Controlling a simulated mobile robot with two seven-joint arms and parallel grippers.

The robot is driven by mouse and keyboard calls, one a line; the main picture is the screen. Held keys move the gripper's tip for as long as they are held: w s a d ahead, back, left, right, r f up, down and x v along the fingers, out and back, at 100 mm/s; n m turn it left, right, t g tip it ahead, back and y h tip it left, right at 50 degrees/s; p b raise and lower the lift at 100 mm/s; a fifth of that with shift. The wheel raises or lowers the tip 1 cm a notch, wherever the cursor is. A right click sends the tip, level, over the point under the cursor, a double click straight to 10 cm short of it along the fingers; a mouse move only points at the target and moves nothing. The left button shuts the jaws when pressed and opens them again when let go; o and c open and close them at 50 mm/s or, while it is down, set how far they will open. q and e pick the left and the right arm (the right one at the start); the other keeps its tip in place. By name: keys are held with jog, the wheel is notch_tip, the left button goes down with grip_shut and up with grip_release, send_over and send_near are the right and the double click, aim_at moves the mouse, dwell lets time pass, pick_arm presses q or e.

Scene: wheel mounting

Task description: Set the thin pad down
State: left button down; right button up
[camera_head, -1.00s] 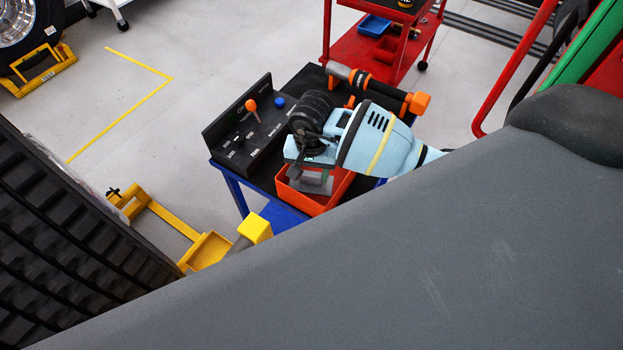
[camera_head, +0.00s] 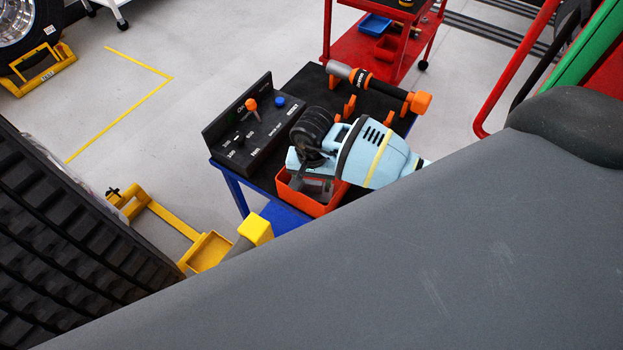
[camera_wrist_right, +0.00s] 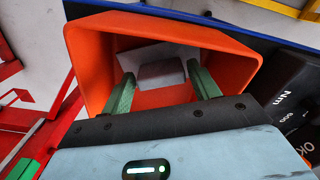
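My right gripper (camera_head: 313,182) points down into an orange-red bin (camera_head: 330,204) on a blue workbench. In the right wrist view its two green fingers (camera_wrist_right: 160,75) stand apart inside the bin (camera_wrist_right: 88,65). Between and beyond the tips are a pale flat piece (camera_wrist_right: 150,53) and a smaller darker grey rectangle (camera_wrist_right: 161,75). One of these looks like the thin pad; I cannot tell which. A gap seems to show between the fingers and the grey rectangle. In the head view my gripper hides most of the bin's inside. My left gripper is not in view.
A black panel with knobs (camera_head: 250,133) stands left of the bin. An orange-and-black tool (camera_head: 372,86) rests on orange holders behind. A large tyre (camera_head: 60,240) and yellow stand (camera_head: 205,250) are at left. A red cart (camera_head: 378,50) stands behind.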

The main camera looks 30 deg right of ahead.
aim_at(312, 183)
jog(key=shift+o, duration=1)
jog(key=shift+r, duration=0.1)
notch_tip(312, 183, up, 12)
jog(key=shift+r+p, duration=0.15)
jog(key=shift+p, duration=0.25)
